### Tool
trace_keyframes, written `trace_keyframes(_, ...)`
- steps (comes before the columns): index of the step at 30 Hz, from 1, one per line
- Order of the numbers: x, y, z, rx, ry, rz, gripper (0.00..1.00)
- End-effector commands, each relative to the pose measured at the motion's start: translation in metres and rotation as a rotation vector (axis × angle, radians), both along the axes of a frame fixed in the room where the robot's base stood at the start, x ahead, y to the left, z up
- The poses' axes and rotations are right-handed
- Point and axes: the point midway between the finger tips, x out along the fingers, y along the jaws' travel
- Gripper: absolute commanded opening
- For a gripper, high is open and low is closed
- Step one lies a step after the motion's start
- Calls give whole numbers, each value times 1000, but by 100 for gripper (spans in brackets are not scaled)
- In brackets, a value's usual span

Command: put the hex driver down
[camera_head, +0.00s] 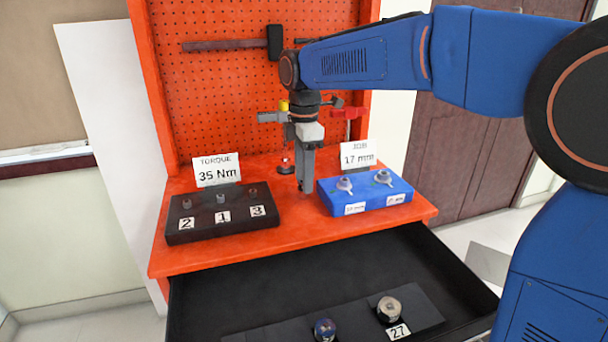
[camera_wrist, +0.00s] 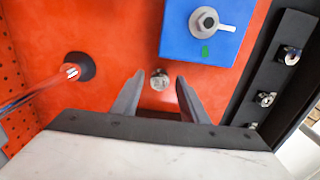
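My gripper (camera_head: 306,188) points down over the orange bench, left of the blue block. In the wrist view its two fingers (camera_wrist: 160,85) stand apart. A small round metallic piece (camera_wrist: 160,79) shows between the tips, with gaps on both sides. I cannot tell whether it is the hex driver seen end-on, and the head view does not show it clearly. A dark round base (camera_wrist: 76,66) with a thin upright part stands near the pegboard. It also shows in the head view (camera_head: 285,169), left of my gripper.
The blue block (camera_head: 370,197) holds two metal fasteners by a "17 mm" sign (camera_head: 358,154). A black block (camera_head: 190,230) with small sockets stands left by the "35 Nm" sign (camera_head: 217,171). The open drawer (camera_head: 250,290) projects in front. Bare orange bench (camera_head: 300,230) lies between the blocks.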

Motion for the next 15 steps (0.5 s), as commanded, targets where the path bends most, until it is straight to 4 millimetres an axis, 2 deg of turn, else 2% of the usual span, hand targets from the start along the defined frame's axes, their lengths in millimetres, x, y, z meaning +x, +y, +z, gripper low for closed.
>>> trace_keyframes(9, 0, 0, 3, 0, -1, 0, 40)
trace_keyframes(15, 1, 0, 26, 2, -3, 0, 40)
